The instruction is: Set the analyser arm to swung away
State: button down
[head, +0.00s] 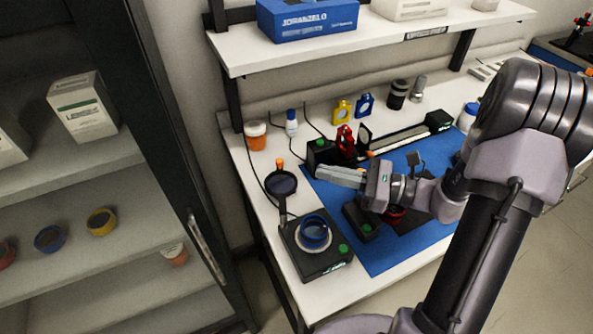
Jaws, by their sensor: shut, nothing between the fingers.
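The analyser arm appears to be the dark round disc (281,185) with an orange knob (280,162) at its far side. It joins a short post at the back left of a black base unit (322,264). In the picture the disc stands clear of the blue ring (314,230) on the unit's round pale stage, up and to the left of it. My gripper (322,173) is shut and empty, pointing left. Its tips are to the right of the disc and knob, with a visible gap. The disc's exact height is unclear.
A black box (322,153) and red holder (345,140) stand just behind my gripper, beside a long rail (400,138). A blue mat (385,257) lies under my arm. An orange-banded jar (255,135) and small bottle (291,123) stand at the back left, below a shelf (380,32).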

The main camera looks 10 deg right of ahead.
aim_at(281, 185)
jog(key=b+x, duration=0.2)
jog(key=x, duration=0.5)
jog(key=shift+a, duration=0.25)
jog(key=shift+w, duration=0.1)
jog(key=shift+w+a+n+g+y, duration=0.4)
jog(key=shift+a+n+g, duration=0.1)
jog(key=shift+a+g, duration=0.2)
